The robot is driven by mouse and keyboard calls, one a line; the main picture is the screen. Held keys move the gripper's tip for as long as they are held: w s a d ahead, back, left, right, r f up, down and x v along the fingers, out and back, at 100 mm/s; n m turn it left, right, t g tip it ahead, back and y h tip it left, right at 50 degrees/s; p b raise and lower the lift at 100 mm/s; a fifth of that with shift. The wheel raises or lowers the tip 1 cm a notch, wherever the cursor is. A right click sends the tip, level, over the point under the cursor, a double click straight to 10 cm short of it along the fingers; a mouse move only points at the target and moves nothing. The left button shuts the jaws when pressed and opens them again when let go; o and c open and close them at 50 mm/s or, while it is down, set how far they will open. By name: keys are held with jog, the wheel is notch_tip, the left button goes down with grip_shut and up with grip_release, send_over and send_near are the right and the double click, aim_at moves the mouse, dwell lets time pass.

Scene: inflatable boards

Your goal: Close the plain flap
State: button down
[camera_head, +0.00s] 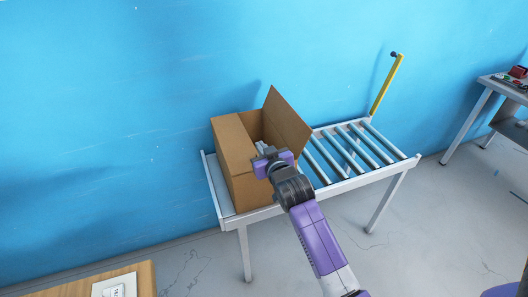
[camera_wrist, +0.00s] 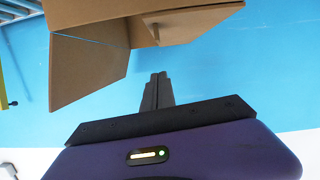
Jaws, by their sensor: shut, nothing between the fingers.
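A brown cardboard box (camera_head: 240,187) stands on the left end of a roller table. Its left top panel (camera_head: 233,142) lies flat. A plain brown flap (camera_head: 287,127) on the right side stands open, tilted up and outward, with no marking visible. In the wrist view, a flap (camera_wrist: 88,68) sticks out from the box (camera_wrist: 180,22) at the upper left. My gripper (camera_head: 262,147) is over the box's opening, left of the raised flap. Its dark fingers (camera_wrist: 158,78) are shut and empty, apart from the flap in the wrist view. My gripper hides part of the box's opening.
The roller table (camera_head: 350,150) has bare rollers right of the box and a yellow upright bar (camera_head: 387,84) at its back. A blue wall (camera_head: 110,120) stands behind. A wooden surface (camera_head: 80,287) is at lower left, and another table (camera_head: 500,88) at far right.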

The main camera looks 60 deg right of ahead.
jog(key=b+v, duration=0.2)
jog(key=v, duration=0.8)
jog(key=shift+d, duration=0.1)
jog(key=s+a+r+n+t+y, duration=0.1)
jog(key=s+a+n+t+y, duration=0.15)
jog(key=a, duration=0.45)
jog(key=s+a+r+n+t+y, duration=0.1)
jog(key=s+a+r+t, duration=0.2)
jog(key=a, duration=0.4)
jog(key=s+a+f+n+g+y, duration=0.1)
jog(key=s+a+f+y, duration=0.1)
jog(key=s+a, duration=0.4)
jog(key=s+a+f+n+g+y, duration=0.1)
jog(key=s+a, duration=0.6)
jog(key=s, duration=0.7)
notch_tip(320, 180, down, 3)
jog(key=shift+s+r+g+y, duration=0.2)
jog(key=shift+s+g+y, duration=0.3)
jog(key=shift+y, duration=0.65)
jog(key=shift+w+a, duration=0.1)
